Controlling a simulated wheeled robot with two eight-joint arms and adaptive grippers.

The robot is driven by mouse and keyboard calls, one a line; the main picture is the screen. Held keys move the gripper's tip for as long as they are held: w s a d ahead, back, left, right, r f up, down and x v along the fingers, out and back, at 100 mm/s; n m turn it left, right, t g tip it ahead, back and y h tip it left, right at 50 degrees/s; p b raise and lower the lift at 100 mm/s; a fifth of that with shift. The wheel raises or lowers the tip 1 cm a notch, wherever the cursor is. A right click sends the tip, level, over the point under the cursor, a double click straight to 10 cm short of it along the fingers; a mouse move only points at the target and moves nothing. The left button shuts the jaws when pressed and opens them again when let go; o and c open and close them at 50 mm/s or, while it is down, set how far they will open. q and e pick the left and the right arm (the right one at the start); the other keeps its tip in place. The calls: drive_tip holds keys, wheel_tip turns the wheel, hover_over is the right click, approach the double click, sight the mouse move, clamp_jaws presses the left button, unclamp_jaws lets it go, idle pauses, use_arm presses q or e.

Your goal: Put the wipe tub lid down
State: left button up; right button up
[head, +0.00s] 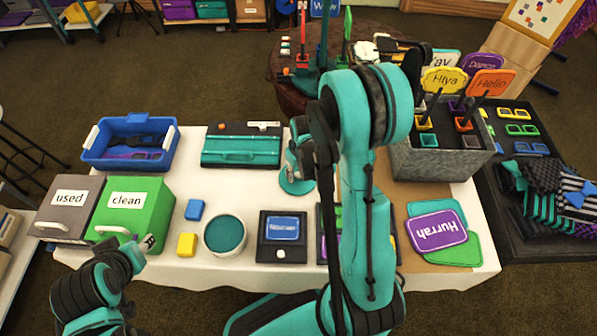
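The wipe tub (224,236) is a round white tub with a teal top surface, at the front of the white table. A flat teal disc, the wipe tub lid (297,186), shows behind it to the right. My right gripper (298,168) points down at the lid's middle and looks shut on it. My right arm hides part of the gripper and the lid's right side. I cannot tell whether the lid touches the table. My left gripper (150,241) is small in view by the front of the green "clean" box (130,209), and its opening is unclear.
Blue and yellow blocks (194,210) lie left of the tub, a black device (283,238) right of it. A teal case (241,150) and blue bin (130,141) stand behind. A grey sign box (435,165) is right. White table between case and tub is bare.

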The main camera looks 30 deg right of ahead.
drive_tip(key=shift+r, duration=0.2)
wheel_tip(320, 180, up, 11)
drive_tip(key=s+p, duration=0.1)
drive_tip(key=p, duration=0.4)
wheel_tip(320, 180, up, 10)
drive_tip(key=f+t, duration=0.1)
drive_tip(key=t, duration=0.1)
hover_over(301, 181)
drive_tip(key=s+a, duration=0.3)
drive_tip(key=a, duration=0.3)
drive_tip(key=s+a+r+t, duration=0.3)
drive_tip(key=s+a+r, duration=0.1)
drive_tip(key=s+r, duration=0.1)
drive_tip(key=shift+s+a+r+t, duration=0.4)
drive_tip(key=shift+s, duration=0.35)
drive_tip(key=shift+f+b, duration=0.45)
drive_tip(key=shift+b, duration=0.05)
